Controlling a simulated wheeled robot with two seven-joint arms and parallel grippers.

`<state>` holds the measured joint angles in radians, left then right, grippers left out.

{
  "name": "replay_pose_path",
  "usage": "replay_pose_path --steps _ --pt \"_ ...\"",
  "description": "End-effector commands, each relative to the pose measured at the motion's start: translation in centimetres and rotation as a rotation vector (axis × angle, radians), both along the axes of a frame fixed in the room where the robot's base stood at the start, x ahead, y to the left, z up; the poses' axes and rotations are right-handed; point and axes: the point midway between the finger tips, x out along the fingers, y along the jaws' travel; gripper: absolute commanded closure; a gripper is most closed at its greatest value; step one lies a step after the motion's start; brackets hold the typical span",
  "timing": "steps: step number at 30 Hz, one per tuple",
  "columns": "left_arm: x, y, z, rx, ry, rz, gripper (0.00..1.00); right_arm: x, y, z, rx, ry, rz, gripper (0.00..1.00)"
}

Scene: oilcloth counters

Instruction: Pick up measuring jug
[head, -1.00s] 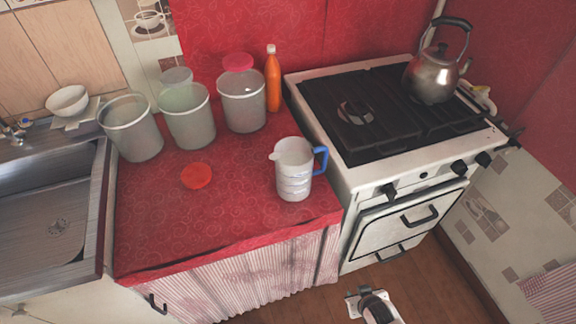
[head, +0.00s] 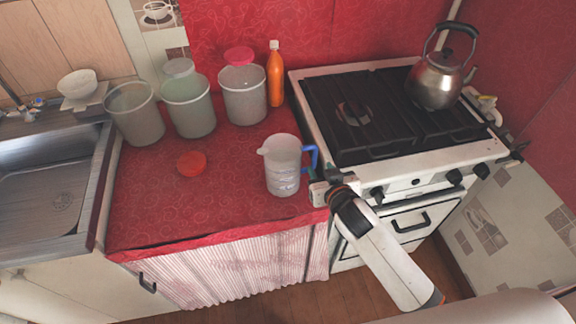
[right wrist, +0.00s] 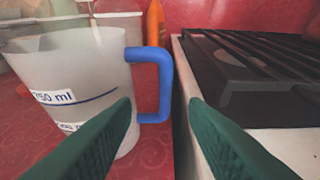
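The measuring jug (head: 283,168) is translucent white with a blue handle. It stands upright on the red counter beside the stove. In the right wrist view the jug (right wrist: 75,75) fills the left side, with its blue handle (right wrist: 152,85) near the middle. My right gripper (head: 313,181) is at the handle side of the jug. In the right wrist view its two green fingers (right wrist: 160,110) are apart, with the handle ahead between them, nearer the left finger. I cannot tell whether a finger touches it. My left gripper is not in view.
Several grey-white containers (head: 187,108) and an orange bottle (head: 275,75) stand behind the jug. A red lid (head: 191,164) lies on the counter (head: 160,215). The stove (head: 350,170) with a kettle (head: 437,80) is right; a sink (head: 50,190) is left.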

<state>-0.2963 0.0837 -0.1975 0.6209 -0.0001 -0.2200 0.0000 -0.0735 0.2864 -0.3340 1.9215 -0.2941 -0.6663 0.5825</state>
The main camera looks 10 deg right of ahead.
Motion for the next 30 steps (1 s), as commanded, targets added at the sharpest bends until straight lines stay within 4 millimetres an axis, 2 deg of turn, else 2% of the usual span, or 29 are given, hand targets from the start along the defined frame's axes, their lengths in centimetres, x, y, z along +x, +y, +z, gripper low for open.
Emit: replay_pose_path --steps 3,11,19,30 --pt "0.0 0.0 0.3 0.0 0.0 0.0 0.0 1.7 0.1 -0.6 0.0 0.0 -0.001 0.6" --pt "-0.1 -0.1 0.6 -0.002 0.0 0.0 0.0 3.4 0.1 -1.2 -0.002 0.0 0.001 0.6" --pt "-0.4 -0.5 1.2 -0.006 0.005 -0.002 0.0 6.8 -0.1 -2.5 -0.001 0.001 0.0 0.6" --pt "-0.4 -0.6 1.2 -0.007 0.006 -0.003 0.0 7.5 0.0 -2.9 0.0 0.001 0.001 0.62"
